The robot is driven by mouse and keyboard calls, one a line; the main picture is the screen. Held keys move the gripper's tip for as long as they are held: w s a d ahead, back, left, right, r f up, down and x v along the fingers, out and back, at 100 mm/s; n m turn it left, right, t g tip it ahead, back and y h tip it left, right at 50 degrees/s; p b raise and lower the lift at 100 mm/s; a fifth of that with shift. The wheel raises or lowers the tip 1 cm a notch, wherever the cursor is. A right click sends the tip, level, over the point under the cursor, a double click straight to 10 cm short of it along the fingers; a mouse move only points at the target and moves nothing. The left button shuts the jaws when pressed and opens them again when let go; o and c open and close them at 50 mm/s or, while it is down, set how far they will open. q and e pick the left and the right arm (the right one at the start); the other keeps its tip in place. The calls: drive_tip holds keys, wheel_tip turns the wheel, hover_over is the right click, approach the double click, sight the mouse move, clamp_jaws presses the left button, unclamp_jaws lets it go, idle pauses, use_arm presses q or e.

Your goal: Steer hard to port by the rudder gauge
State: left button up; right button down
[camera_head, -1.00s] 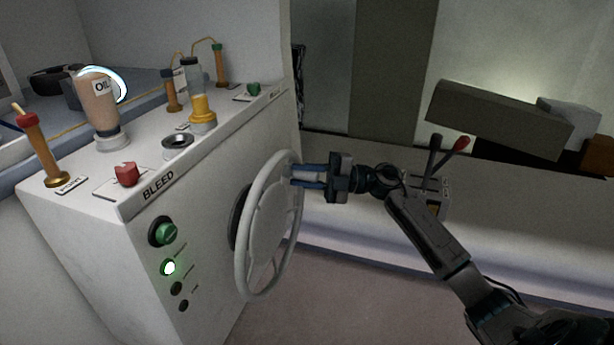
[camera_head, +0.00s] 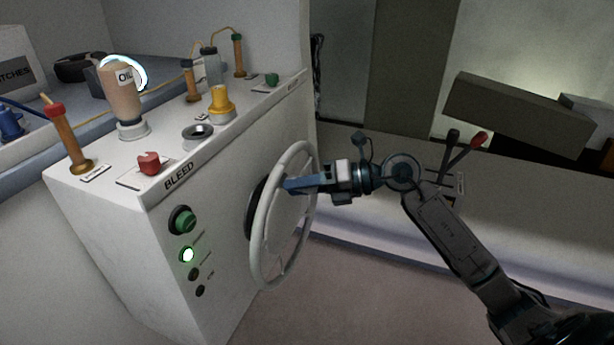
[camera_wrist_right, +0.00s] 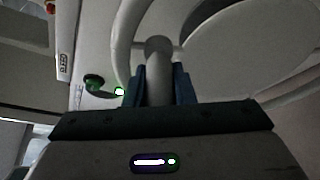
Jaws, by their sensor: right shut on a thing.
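The pale grey steering wheel (camera_head: 256,250) is mounted on the right side of the white console (camera_head: 235,165). My right gripper (camera_head: 288,185) reaches across the upper part of the wheel from the right. In the right wrist view its fingers (camera_wrist_right: 160,88) are shut on a grey round-ended handle (camera_wrist_right: 159,65) at the wheel's rim. The curved rim (camera_wrist_right: 122,40) shows beside the handle. A green lamp (camera_head: 188,254) is lit on the console face below a green knob (camera_head: 183,220). I see no readable rudder gauge. My left gripper is not in view.
On the console top stand an oil bottle (camera_head: 122,95), a red knob (camera_head: 149,163), a yellow fitting (camera_head: 221,105) and a dark-centred ring (camera_head: 197,132). Two levers (camera_head: 462,150), one red-tipped, stand behind my right arm. Open floor (camera_head: 360,300) lies right of the console.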

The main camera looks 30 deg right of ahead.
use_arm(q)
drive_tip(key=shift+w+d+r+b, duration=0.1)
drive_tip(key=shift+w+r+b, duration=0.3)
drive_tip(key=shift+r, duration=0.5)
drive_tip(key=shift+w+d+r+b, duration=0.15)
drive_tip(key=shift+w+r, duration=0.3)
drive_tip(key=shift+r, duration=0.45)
use_arm(e)
drive_tip(key=shift+s+a+f+n+h, duration=0.25)
drive_tip(key=shift+s+a+f+n, duration=0.3)
drive_tip(key=shift+s+a, duration=0.25)
drive_tip(key=shift+s+a+f+n+h, duration=0.25)
drive_tip(key=shift+s+a+f+n, duration=0.3)
drive_tip(key=shift+a, duration=0.3)
drive_tip(key=shift+s, duration=0.1)
drive_tip(key=c, duration=1.5)
unclamp_jaws()
